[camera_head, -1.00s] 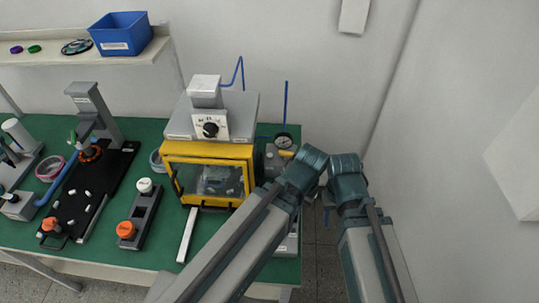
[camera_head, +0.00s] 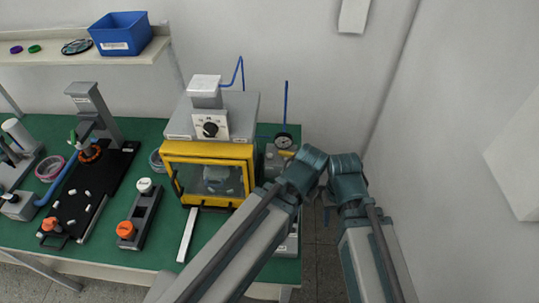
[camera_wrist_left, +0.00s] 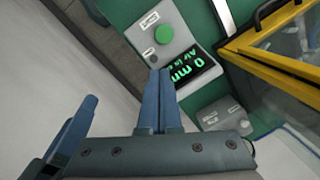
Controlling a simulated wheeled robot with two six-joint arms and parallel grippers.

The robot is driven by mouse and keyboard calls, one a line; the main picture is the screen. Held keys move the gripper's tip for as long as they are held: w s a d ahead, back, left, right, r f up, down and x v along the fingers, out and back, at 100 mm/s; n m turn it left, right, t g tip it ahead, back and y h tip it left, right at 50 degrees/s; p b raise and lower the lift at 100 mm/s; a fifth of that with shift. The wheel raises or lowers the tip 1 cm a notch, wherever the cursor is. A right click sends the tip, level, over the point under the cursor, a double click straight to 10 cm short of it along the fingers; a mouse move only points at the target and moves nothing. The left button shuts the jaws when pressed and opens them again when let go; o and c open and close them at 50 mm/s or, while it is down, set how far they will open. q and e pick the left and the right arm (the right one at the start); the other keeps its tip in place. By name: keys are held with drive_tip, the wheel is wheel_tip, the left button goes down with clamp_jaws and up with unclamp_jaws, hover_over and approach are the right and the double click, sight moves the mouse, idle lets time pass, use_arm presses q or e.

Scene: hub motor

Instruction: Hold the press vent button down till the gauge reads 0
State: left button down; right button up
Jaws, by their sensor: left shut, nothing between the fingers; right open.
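The press (camera_head: 209,150) with a yellow-framed window stands at the right end of the green bench. In the left wrist view, a green round button (camera_wrist_left: 163,34) sits on a grey panel beside a lit display (camera_wrist_left: 193,68) with "0 mm" visible. My right gripper (camera_head: 328,204) hangs beyond the bench, largely hidden.
A fixture with an orange knob (camera_head: 125,229) and a black tray with small white parts (camera_head: 73,207) lie left of the press. A blue bin (camera_head: 121,35) is on the shelf.

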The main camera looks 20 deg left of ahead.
idle(0.6)
use_arm(q)
wheel_tip(320, 180, up, 3)
drive_tip(key=n+t+y+b, duration=0.3)
drive_tip(key=n+t+y, duration=0.1)
drive_tip(key=t+y, duration=0.2)
hover_over(271, 158)
drive_tip(key=shift+r, duration=0.1)
wheel_tip(271, 158, down, 9)
drive_tip(key=b, duration=0.9)
drive_tip(key=shift+r, duration=0.1)
idle(1.1)
drive_tip(key=shift+f+b, duration=0.4)
drive_tip(key=shift+b, duration=0.1)
drive_tip(key=shift+f+b, duration=0.45)
drive_tip(key=shift+f, duration=0.05)
idle(1.8)
